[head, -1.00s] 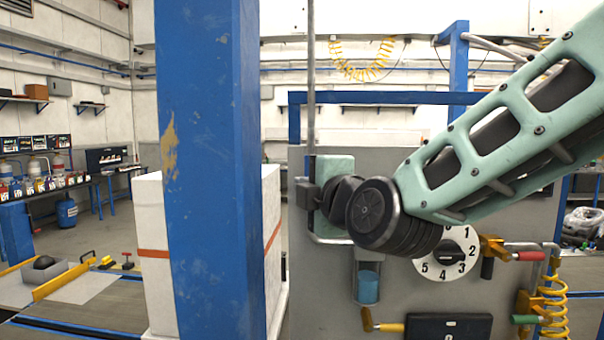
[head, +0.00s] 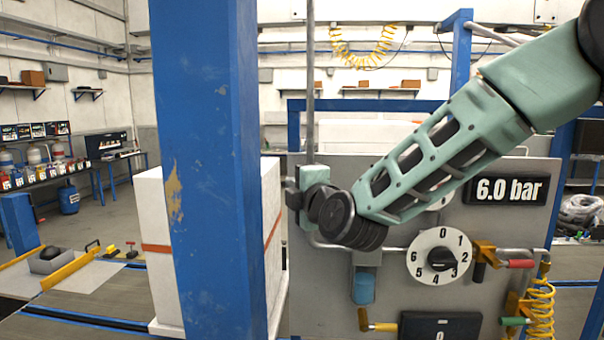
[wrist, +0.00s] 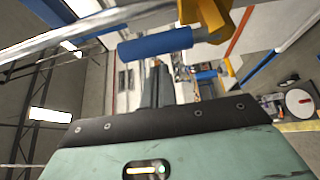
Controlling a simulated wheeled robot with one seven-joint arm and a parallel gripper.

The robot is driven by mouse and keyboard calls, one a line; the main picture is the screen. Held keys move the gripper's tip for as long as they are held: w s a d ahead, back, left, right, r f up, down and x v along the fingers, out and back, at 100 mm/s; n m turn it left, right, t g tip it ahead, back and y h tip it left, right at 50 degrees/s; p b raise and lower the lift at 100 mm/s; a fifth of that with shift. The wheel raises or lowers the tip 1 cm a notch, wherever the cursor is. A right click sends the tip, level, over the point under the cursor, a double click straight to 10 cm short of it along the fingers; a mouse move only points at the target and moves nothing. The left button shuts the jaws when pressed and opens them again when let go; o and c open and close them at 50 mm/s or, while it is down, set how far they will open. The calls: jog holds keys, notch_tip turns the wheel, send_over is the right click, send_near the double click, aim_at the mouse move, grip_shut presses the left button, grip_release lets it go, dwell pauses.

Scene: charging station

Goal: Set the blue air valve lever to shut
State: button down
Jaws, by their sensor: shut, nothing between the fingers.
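The blue lever handle (wrist: 155,43) shows in the wrist view as a thick blue grip lying nearly level, beside a yellow-brass valve part (wrist: 208,15). My gripper (wrist: 156,68) is shut and empty. Its grey fingers point away from the camera, with their tips just below the blue handle in the picture. I cannot tell whether they touch it. In the head view my wrist and teal hand are at the left edge of the grey panel (head: 330,285). The fingertips and the blue lever cannot be made out there.
A blue post (head: 205,150) stands close at the left. The panel carries a numbered dial (head: 425,262), a 6.0 bar display (head: 506,190), a red-handled lever (head: 520,264), a yellow-handled lever (head: 384,327) and a yellow coiled hose (head: 541,310). A metal pipe (wrist: 100,22) passes near my gripper.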

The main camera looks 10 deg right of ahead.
jog(key=shift+d+f+p, duration=0.1)
jog(key=shift+d+p, duration=0.2)
jog(key=shift+d, duration=0.4)
jog(key=shift+w+d+f+b, duration=0.1)
jog(key=shift+f+b, duration=0.05)
jog(key=shift+b, duration=0.55)
jog(key=shift+b, duration=0.3)
jog(key=shift+d+m+b, duration=0.1)
jog(key=shift+m+b, duration=0.2)
jog(key=shift+b, duration=0.15)
